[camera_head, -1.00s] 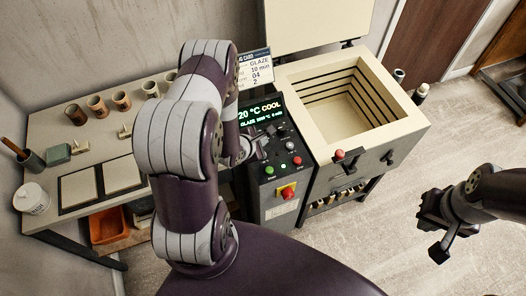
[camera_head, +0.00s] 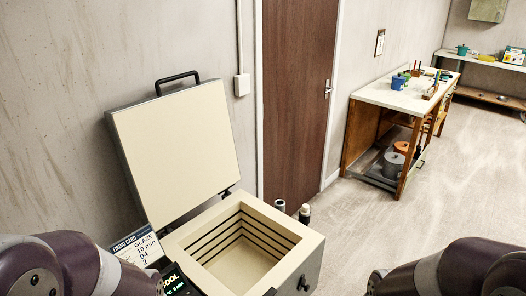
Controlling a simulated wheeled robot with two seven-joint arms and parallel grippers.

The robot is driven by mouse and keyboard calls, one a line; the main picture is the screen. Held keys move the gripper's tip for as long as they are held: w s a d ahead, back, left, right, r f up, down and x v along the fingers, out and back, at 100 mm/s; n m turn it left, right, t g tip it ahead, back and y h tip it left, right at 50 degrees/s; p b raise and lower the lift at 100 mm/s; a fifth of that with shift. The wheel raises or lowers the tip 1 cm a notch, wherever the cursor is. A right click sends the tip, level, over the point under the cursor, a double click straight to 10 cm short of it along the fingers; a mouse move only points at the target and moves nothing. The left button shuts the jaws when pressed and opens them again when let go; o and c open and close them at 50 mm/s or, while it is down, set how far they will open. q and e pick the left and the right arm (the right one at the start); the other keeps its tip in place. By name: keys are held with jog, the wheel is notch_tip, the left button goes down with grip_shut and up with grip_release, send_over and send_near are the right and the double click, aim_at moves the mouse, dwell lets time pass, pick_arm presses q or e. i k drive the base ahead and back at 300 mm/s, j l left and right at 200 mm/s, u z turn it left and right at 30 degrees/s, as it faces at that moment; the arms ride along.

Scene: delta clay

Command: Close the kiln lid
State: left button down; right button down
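The kiln lid (camera_head: 178,150) stands open, tilted back at the rear of the kiln near the wall. It is a cream slab with a dark edge and a black handle (camera_head: 177,82) on its top edge. The kiln (camera_head: 308,252) is below it, with its square chamber uncovered and empty. My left arm shows at the lower left and my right arm at the lower right. Both grippers are out of the frame.
A firing card (camera_head: 138,247) and the control panel display (camera_head: 174,283) are left of the kiln. Two small dark containers (camera_head: 304,213) stand behind it. A brown door (camera_head: 298,100) is behind. A workbench (camera_head: 405,95) stands at the right, with clear floor in front.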

aim_at(175, 149)
jog(key=u, duration=1)
jog(key=z, duration=0.45)
